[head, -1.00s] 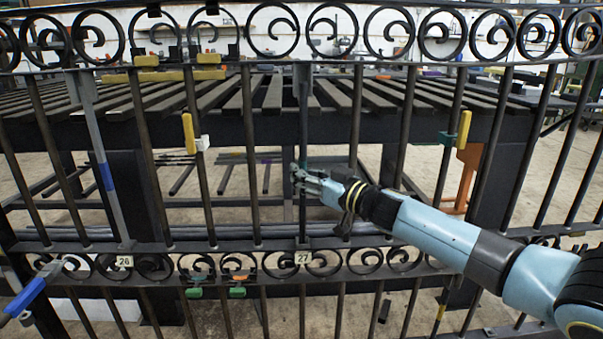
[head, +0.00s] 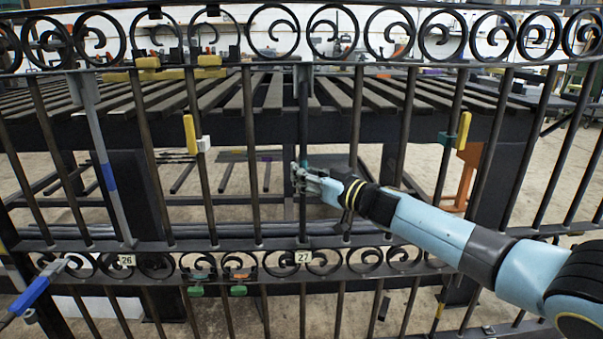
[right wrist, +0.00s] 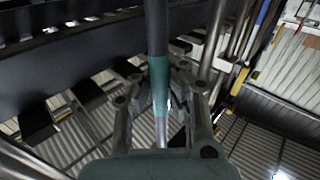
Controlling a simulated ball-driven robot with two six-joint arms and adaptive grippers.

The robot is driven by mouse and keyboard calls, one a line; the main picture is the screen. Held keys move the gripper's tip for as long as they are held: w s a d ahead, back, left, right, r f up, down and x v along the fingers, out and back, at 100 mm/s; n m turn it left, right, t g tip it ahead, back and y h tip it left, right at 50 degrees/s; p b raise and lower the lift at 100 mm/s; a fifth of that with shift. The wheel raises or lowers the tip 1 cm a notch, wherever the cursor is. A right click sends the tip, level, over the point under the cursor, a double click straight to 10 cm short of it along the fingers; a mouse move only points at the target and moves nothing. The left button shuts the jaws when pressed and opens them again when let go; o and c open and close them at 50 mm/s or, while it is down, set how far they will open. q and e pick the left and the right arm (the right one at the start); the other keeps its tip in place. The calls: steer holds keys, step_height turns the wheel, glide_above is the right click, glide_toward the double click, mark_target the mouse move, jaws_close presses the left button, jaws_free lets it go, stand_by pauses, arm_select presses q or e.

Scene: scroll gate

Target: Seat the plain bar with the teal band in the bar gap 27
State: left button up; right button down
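The plain bar (head: 303,115) stands upright above the number 27 plate (head: 304,257), between the upper and lower rails of the gate. Its teal band (right wrist: 159,85) shows in the right wrist view, with pale metal below it. The bar's top overlaps the upper rail; its foot reaches the lower rail, but I cannot tell how it sits there. My right gripper (head: 302,172) is around the bar at the band. Its fingers (right wrist: 160,98) stand either side of the bar, seemingly with space between, so it looks open. My left gripper is not in view.
A grey bar with a blue band (head: 107,176) stands above the number 26 plate (head: 126,260). Yellow-handled clamps (head: 190,135) (head: 463,130) hang on other bars. A blue-handled clamp (head: 30,295) sits lower left. A slatted table (head: 240,125) stands behind the gate.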

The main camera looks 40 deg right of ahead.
steer(key=shift+w+d+f+p, duration=0.1)
steer(key=shift+w+d+p, duration=0.2)
steer(key=shift+p, duration=0.25)
stand_by(0.4)
steer(key=c, duration=1.4)
jaws_free()
steer(key=shift+w, duration=0.1)
steer(key=shift+f, duration=0.1)
steer(key=v, duration=1.2)
steer(key=shift+r, duration=0.3)
steer(key=shift+a, duration=0.1)
